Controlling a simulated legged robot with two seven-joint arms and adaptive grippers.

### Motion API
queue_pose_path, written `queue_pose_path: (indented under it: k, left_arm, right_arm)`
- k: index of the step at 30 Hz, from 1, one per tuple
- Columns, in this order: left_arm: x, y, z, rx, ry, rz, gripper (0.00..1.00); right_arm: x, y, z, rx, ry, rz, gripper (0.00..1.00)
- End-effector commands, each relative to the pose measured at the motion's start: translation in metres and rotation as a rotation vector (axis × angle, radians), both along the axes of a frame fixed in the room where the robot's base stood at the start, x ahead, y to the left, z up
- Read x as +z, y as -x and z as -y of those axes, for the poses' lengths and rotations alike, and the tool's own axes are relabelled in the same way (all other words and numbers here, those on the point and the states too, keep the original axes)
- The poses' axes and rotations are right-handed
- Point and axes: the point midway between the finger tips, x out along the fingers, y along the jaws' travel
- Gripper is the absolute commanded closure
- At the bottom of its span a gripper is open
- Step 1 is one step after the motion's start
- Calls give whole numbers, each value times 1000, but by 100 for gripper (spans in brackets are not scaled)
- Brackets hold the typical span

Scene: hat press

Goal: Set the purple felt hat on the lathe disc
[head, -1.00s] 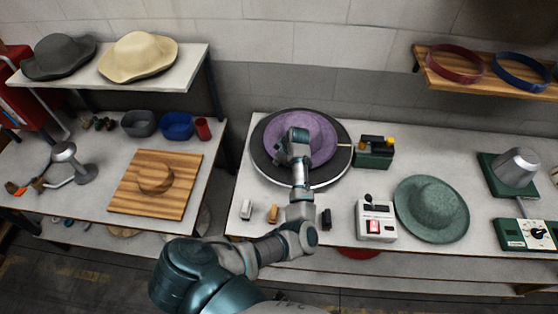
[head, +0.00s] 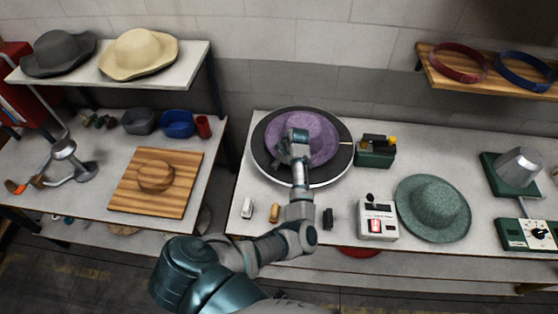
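The purple felt hat (head: 320,131) lies on the lathe disc (head: 264,160), a dark round plate with a pale rim on the right-hand table. The hat sits roughly central, with dark disc showing around its brim. My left gripper (head: 294,153) is over the front left part of the hat and hides some of it. Its fingertips are hard to make out, so I cannot tell whether they grip the hat or whether they are open. My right gripper is not in view.
A green box (head: 375,154) stands close to the disc's right. A control box (head: 376,222) and a green hat (head: 434,207) lie front right. Small blocks (head: 259,212) lie before the disc. A wooden board (head: 175,203) lies on the left table.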

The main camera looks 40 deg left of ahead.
Motion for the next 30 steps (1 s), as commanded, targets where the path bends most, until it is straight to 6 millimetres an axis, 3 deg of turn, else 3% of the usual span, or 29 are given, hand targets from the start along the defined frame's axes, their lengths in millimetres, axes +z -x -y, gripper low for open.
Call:
queue_pose_path:
  k: [21, 26, 30]
  left_arm:
    - [-1, 0, 4, -5, 4, -2, 62]
    - [18, -1, 12, -5, 1, 2, 62]
    - [49, 0, 25, -3, -3, 7, 62]
  right_arm:
    - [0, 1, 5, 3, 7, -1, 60]
    - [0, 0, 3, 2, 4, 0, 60]
    - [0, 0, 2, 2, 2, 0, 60]
